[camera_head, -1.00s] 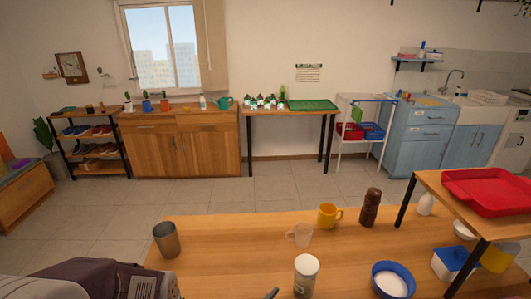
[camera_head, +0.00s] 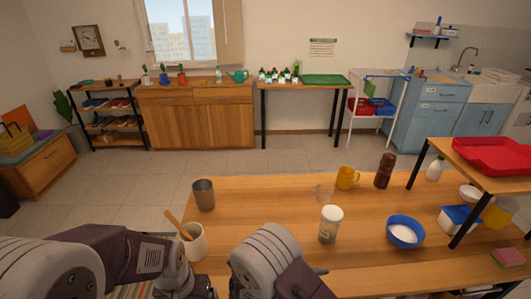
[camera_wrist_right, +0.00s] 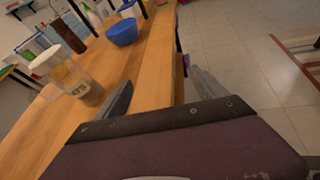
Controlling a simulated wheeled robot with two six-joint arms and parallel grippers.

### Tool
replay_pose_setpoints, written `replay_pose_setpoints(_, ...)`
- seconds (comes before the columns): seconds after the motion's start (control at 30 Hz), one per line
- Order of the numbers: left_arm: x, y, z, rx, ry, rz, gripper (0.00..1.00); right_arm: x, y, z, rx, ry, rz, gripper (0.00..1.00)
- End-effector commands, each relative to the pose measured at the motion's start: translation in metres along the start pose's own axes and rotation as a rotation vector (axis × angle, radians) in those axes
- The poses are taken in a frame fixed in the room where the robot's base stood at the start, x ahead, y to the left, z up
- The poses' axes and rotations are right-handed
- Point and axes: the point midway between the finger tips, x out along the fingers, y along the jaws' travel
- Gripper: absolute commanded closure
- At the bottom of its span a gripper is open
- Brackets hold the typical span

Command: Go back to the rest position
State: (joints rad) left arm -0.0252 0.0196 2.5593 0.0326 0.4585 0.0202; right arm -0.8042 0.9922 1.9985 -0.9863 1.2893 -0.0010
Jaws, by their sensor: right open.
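My right gripper (camera_wrist_right: 160,98) shows in the right wrist view with its two dark fingers spread apart and nothing between them. It is near the edge of the wooden table (camera_wrist_right: 150,60), with a jar with a white lid (camera_wrist_right: 65,75) to the left of it. In the head view, my two arms fill the lower left and lower middle, in front of the table (camera_head: 270,195). My left gripper is not visible there.
On the table stand a metal cup (camera_head: 203,195), a cream cup with wooden utensils (camera_head: 195,243), the jar (camera_head: 330,224), a glass mug (camera_head: 324,192), a yellow mug (camera_head: 347,178), a brown grinder (camera_head: 384,171) and a blue bowl (camera_head: 403,232). A raised shelf (camera_head: 470,177) holds a red tray (camera_head: 494,154).

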Motion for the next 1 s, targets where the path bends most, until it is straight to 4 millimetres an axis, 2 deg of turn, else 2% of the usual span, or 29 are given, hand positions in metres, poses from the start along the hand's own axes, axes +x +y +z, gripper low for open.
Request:
replay_pose_setpoints(0.03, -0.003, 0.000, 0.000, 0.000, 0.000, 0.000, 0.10, 0.005, -0.012, 0.010, 0.059, 0.054, -0.090, 0.19)
replay_pose_setpoints(0.17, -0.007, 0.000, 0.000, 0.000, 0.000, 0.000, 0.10, 0.010, -0.050, 0.023, 0.261, 0.228, -0.359, 0.19)
replay_pose_setpoints(0.27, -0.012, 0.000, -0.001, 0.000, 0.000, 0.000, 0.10, 0.000, -0.076, 0.032, 0.519, 0.405, -0.606, 0.19)
replay_pose_setpoints(0.3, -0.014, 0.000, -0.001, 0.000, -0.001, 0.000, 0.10, -0.008, -0.082, 0.035, 0.656, 0.483, -0.709, 0.19)
replay_pose_setpoints(0.37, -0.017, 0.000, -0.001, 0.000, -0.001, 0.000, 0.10, -0.020, -0.083, 0.040, 0.876, 0.593, -0.843, 0.19)
replay_pose_setpoints(0.5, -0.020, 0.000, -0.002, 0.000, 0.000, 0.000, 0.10, -0.033, -0.066, 0.057, 1.313, 0.758, -1.022, 0.19)
replay_pose_setpoints(0.6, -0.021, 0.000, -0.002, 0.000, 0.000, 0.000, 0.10, -0.033, -0.056, 0.068, 1.492, 0.807, -1.067, 0.19)
replay_pose_setpoints(0.7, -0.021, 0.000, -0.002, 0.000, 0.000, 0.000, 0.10, -0.032, -0.052, 0.071, 1.555, 0.823, -1.080, 0.19)
replay_pose_setpoints(1.0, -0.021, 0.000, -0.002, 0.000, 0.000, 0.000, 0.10, -0.033, -0.051, 0.071, 1.556, 0.824, -1.081, 0.19)
